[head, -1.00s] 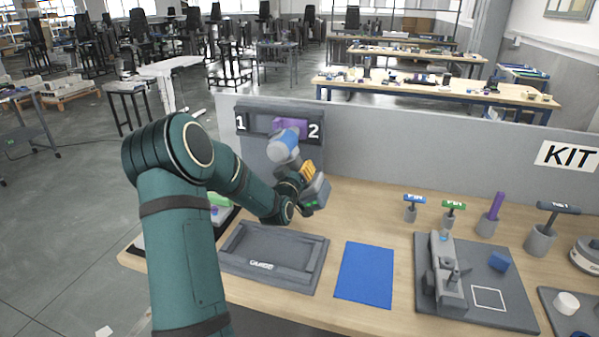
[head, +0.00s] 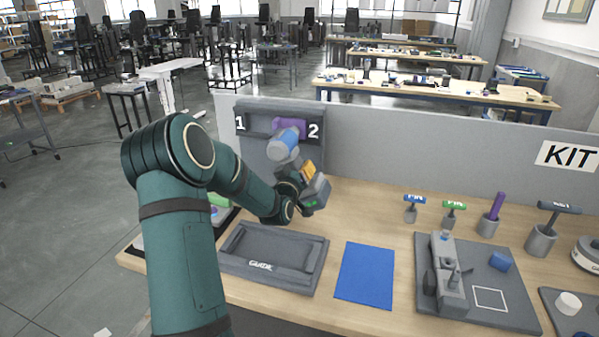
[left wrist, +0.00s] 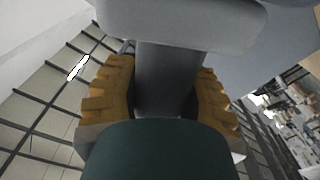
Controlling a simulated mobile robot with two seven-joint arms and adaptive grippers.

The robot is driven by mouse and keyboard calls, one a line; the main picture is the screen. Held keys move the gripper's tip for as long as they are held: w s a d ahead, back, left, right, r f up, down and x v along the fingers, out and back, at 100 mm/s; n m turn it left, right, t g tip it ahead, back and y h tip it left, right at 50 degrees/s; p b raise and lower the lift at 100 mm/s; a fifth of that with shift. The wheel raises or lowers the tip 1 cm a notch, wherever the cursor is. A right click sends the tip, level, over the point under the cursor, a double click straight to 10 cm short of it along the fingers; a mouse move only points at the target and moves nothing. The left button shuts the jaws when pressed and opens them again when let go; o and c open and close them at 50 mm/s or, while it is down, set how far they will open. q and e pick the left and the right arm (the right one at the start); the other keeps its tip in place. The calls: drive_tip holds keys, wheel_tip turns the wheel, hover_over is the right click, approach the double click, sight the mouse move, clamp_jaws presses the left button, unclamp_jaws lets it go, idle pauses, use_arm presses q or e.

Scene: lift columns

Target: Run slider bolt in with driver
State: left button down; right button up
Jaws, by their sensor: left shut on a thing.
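My left gripper (head: 307,171), with orange finger pads, is shut on the driver (head: 283,142), a grey tool with a blue body section. In the left wrist view the grey driver handle (left wrist: 165,80) stands between both pads (left wrist: 108,95). The driver's front is at the dark panel marked 1 and 2 (head: 254,123), in front of the purple slider (head: 291,124) in its slot near the 2. The driver covers part of the slider. I cannot see the bolt or tell whether the driver touches it. My right gripper is not in view.
On the wooden table stand a grey guide tray (head: 232,262), a blue mat (head: 365,275) and a grey fixture plate (head: 513,290). Several T-handled tools and a purple peg (head: 496,206) stand in holders at the right. A grey partition (head: 430,150) runs behind.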

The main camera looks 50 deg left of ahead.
use_arm(q)
drive_tip(key=shift+w+a+r+b, duration=0.2)
drive_tip(key=shift+w+b, duration=0.2)
drive_tip(key=shift+b, duration=0.55)
idle(1.5)
drive_tip(key=shift+s+d, duration=0.1)
drive_tip(key=shift+s, duration=0.1)
drive_tip(key=shift+b+v, duration=0.95)
drive_tip(key=shift+v, duration=1.35)
drive_tip(key=shift+s, duration=0.1)
drive_tip(key=shift+v, duration=1.9)
drive_tip(key=shift+d+f, duration=0.1)
